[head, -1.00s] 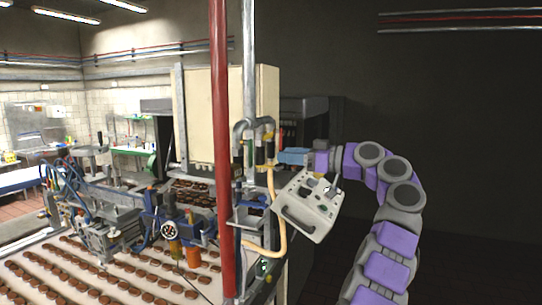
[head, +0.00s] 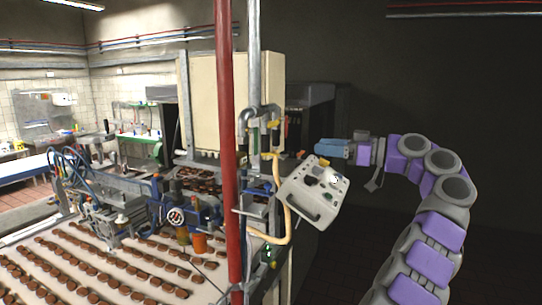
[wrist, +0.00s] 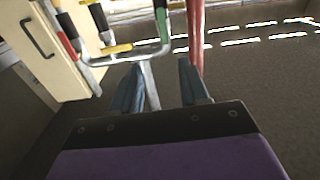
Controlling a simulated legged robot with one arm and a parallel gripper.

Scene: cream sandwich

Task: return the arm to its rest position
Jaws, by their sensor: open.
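My arm is purple and grey and rises at the right of the head view. It bends over toward the left, so my gripper (head: 318,148) points left above the white control panel (head: 314,193). In the wrist view the two blue-grey fingers of my gripper (wrist: 158,75) are spread apart with nothing between them. A grey pipe fork (wrist: 140,55) with coloured handles shows beyond the fingertips. The fingers look apart from the panel and the pipes.
A red pole (head: 229,170) and a grey pipe (head: 254,60) stand left of my gripper. The conveyor (head: 40,250) carries rows of brown biscuits. A cream cabinet (head: 270,85) stands behind. The right side by the dark wall (head: 470,80) is free.

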